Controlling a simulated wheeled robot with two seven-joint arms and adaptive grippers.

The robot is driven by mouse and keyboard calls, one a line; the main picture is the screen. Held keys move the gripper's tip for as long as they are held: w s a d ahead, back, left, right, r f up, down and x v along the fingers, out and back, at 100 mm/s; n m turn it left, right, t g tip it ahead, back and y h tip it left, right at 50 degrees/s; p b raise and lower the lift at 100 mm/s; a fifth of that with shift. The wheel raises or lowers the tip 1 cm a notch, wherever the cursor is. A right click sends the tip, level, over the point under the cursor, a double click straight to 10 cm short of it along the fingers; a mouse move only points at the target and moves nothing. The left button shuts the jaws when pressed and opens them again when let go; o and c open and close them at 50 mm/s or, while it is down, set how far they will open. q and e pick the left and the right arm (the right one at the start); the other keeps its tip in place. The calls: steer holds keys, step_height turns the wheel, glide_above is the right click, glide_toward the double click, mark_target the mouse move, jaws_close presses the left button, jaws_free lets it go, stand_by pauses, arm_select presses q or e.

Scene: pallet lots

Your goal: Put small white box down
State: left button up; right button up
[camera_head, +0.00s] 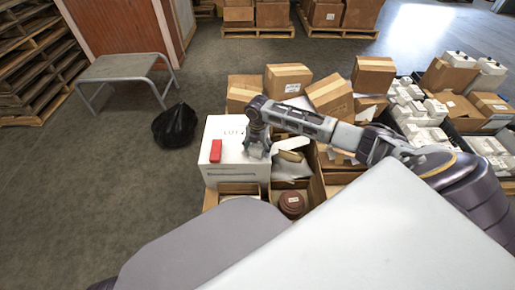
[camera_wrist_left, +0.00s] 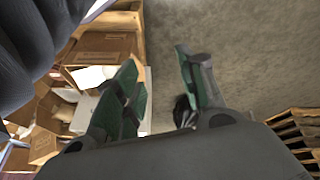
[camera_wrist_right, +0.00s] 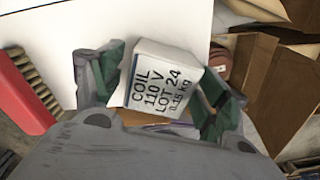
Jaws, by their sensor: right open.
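The small white box (camera_wrist_right: 160,78), printed "COIL 110 V LOT 24", sits between the two fingers of my right gripper (camera_wrist_right: 158,92) in the right wrist view. These fingers are open, with the box close to both. It lies at the edge of a large white box (camera_wrist_right: 120,22); what bears it is hard to tell. In the head view my right gripper (camera_head: 257,150) points down at the right side of the large white box (camera_head: 225,165), and the small box is not clear there. My left gripper (camera_wrist_left: 160,90) is open and empty in the left wrist view, above the floor.
Brown boxes (camera_head: 288,79) are stacked behind. A black bag (camera_head: 175,126) and grey stool (camera_head: 121,68) stand left on open floor.

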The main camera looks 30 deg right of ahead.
mark_target(257, 146)
steer(key=shift+r, duration=0.45)
step_height(257, 146, up, 3)
steer(key=shift+f+p, duration=0.1)
steer(key=shift+p, duration=0.55)
step_height(257, 146, up, 7)
steer(key=shift+p, duration=1.15)
arm_select(q)
steer(key=shift+s+a+g+y, duration=0.4)
steer(key=shift+a+g, duration=0.3)
steer(key=shift+a, duration=0.1)
arm_select(e)
steer(key=shift+r, duration=0.75)
arm_select(q)
steer(key=shift+f, duration=0.15)
steer(key=shift+w+r, duration=0.2)
